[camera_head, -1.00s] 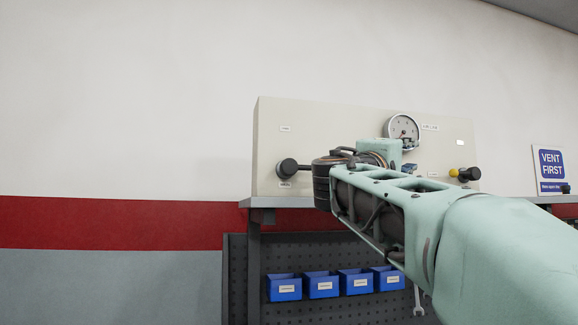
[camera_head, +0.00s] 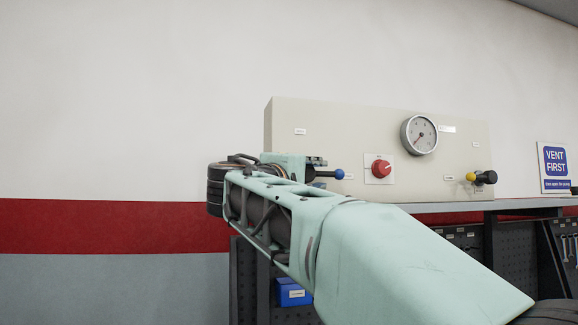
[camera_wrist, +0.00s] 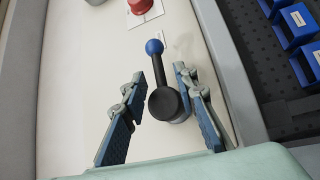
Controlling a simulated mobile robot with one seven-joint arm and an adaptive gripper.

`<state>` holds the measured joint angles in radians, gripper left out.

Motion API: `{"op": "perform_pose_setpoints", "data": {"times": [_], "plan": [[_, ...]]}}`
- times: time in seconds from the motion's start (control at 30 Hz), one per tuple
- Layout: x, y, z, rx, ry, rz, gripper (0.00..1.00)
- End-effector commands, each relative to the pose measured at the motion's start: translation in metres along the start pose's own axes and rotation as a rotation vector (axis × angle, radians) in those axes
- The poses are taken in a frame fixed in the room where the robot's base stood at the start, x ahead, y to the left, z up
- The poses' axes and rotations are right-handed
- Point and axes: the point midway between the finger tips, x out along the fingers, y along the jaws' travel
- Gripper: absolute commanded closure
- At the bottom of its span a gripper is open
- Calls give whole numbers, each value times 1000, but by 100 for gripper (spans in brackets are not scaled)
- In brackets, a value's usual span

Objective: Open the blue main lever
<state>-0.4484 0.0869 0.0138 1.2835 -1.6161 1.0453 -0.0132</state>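The blue main lever shows in the wrist view as a black arm with a blue ball knob (camera_wrist: 154,47) and a round black hub (camera_wrist: 165,103) on the cream panel. In the head view its blue knob (camera_head: 339,174) points right from behind my wrist, about level; the hub is hidden there. My gripper (camera_wrist: 160,74) is open, with one blue-padded finger on each side of the lever's arm. Gaps show on both sides, so it is not gripped. The fingers are mostly hidden in the head view.
On the panel (camera_head: 350,120) are a red knob (camera_head: 381,168), a round gauge (camera_head: 419,135) and a small yellow-and-black valve handle (camera_head: 486,177). A "VENT FIRST" sign (camera_head: 554,168) stands at right. Blue bins (camera_wrist: 298,22) hang below the bench.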

Motion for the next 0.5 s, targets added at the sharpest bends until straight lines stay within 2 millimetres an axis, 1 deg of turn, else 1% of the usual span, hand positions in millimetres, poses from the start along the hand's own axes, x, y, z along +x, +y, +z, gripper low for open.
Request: {"op": "perform_pose_setpoints", "data": {"times": [0.03, 0.2, 0.33, 0.5], "plan": [[10, 4, 0, -3, -3, 0, 73], [28, 2, 0, -1, -1, 0, 73], [34, 1, 0, 0, -1, 1, 73], [35, 0, 0, 0, 0, 1, 73]]}}
